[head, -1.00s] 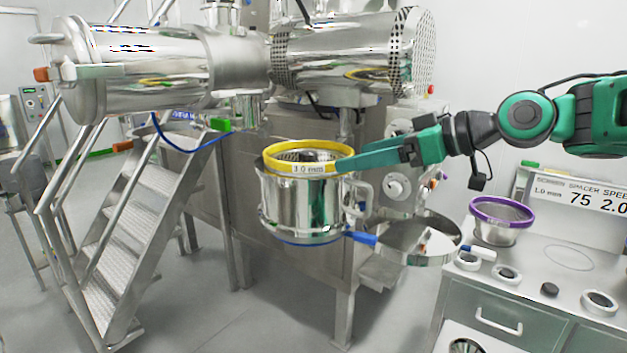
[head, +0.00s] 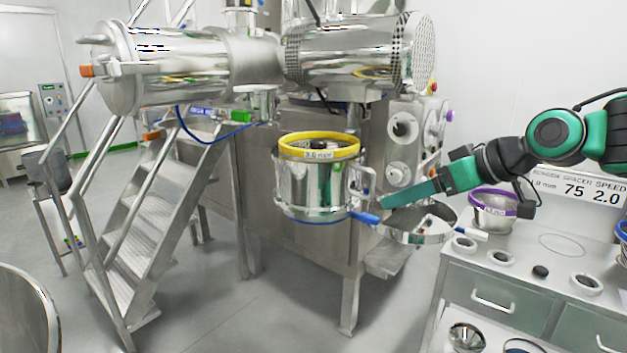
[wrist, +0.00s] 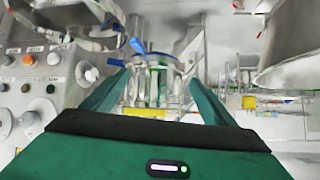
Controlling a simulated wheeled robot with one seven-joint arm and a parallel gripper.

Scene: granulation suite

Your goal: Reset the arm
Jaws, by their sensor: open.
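My gripper (head: 388,203) is at the right of the head view, pointing left, with green fingers. The wrist view shows its two fingers (wrist: 150,92) spread apart with nothing held between them. The gripper is apart from the yellow ring. Its tips overlap the area near a blue handle (head: 364,218) in the head view; I cannot tell whether they touch it.
A round steel lid or pan (head: 418,237) is below the gripper. A purple-rimmed sieve (head: 492,210) stands on the grey cabinet (head: 560,245) at the right, before a sign (head: 575,190). Metal stairs (head: 150,215) stand at the left. The floor (head: 230,315) in front is clear.

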